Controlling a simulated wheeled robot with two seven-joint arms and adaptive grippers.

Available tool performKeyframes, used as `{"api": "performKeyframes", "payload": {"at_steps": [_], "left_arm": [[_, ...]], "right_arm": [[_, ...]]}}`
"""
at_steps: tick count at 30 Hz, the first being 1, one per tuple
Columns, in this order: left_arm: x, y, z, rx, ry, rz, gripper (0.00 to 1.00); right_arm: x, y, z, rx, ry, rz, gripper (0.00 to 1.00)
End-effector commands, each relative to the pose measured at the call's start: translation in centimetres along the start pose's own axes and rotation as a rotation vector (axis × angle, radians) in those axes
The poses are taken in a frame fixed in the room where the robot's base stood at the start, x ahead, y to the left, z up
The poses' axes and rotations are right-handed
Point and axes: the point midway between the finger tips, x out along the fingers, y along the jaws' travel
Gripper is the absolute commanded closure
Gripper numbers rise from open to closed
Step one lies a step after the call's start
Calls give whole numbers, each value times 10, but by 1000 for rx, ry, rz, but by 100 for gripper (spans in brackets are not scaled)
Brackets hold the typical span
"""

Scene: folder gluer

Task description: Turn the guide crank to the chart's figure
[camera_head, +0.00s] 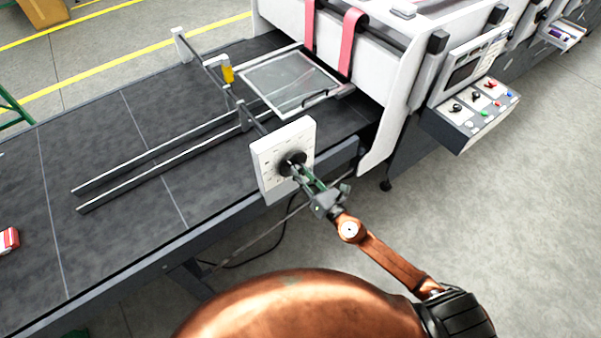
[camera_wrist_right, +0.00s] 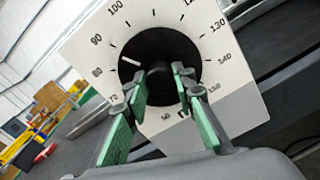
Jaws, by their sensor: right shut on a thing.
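The guide crank (camera_head: 291,163) is a round black knob on a white dial plate (camera_head: 267,180) at the table's near edge. In the right wrist view the crank (camera_wrist_right: 160,48) has a white mark that points left, between 80 and 90 on the printed scale (camera_wrist_right: 205,28). My right gripper (camera_head: 299,169) is shut on the crank. In the right wrist view its green-padded fingers (camera_wrist_right: 160,75) sit at the knob's lower half and cover part of the scale's bottom. My left gripper is not in view. I cannot make out a chart.
A dark feed table (camera_head: 110,140) carries metal rails (camera_head: 150,168) and a clear framed sheet (camera_head: 290,82). The white machine with pink belts (camera_head: 355,30) stands behind. A control panel (camera_head: 478,108) is at the right. A small red box (camera_head: 8,240) lies far left. The floor at right is clear.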

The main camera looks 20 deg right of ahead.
Motion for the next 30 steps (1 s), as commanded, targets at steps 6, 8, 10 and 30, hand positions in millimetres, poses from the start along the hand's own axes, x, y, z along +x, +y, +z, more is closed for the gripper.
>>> {"api": "performKeyframes", "payload": {"at_steps": [6,8,10,30], "left_arm": [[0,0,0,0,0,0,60],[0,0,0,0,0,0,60],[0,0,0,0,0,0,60],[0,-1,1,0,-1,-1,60]], "right_arm": [[0,0,-2,-5,4,1,100],[0,0,-2,-4,4,1,100],[0,0,-2,-4,4,1,100],[-6,-1,-1,-4,2,-1,58]]}}
